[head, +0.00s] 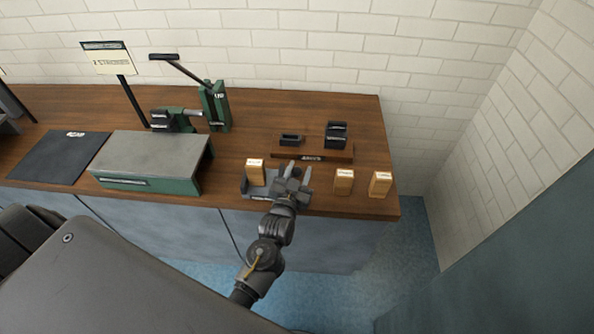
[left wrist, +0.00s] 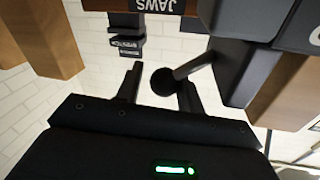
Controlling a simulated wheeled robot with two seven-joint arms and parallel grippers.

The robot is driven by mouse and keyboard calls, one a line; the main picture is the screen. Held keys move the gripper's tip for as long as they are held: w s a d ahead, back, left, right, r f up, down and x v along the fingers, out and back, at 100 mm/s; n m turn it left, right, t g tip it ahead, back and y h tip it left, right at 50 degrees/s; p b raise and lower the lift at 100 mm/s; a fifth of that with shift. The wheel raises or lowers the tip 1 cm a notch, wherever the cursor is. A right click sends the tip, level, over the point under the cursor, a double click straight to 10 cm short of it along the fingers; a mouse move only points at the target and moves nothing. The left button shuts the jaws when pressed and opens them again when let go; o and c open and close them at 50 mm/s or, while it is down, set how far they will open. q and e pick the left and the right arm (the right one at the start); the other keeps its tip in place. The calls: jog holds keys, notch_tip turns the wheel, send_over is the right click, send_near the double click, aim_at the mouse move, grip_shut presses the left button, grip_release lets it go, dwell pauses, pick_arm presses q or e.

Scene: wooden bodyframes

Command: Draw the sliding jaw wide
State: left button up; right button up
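A small grey vise (head: 257,190) sits at the front edge of the wooden bench, right of the green-and-grey box. My left gripper (head: 299,174) is over its right part and hides much of it, including most of the sliding jaw. In the left wrist view, a dark grey block (left wrist: 230,70), apparently the sliding jaw, carries a rod ending in a round black knob (left wrist: 163,82). My left gripper's fingers (left wrist: 160,90) are open, one on each side of the knob, with visible gaps. My right gripper is not in view.
Labelled wooden blocks stand beside the vise (head: 255,171) and to its right (head: 344,182) (head: 380,185). Behind is a wooden rack (head: 345,156) marked JAWS with black pieces. A grey-topped green box (head: 150,155) and a green lever press (head: 217,105) stand left.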

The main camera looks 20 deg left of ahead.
pick_arm(q)
jog(key=shift+o, duration=1.2)
jog(key=shift+w+d, duration=0.1)
jog(key=shift+d, duration=0.1)
jog(key=shift+a, duration=0.15)
jog(key=shift+s, duration=0.2)
jog(key=s+d+p, duration=0.1)
jog(key=s+p, duration=0.3)
jog(key=s, duration=0.6)
jog(key=shift+s+d, duration=0.2)
jog(key=shift+d, duration=0.15)
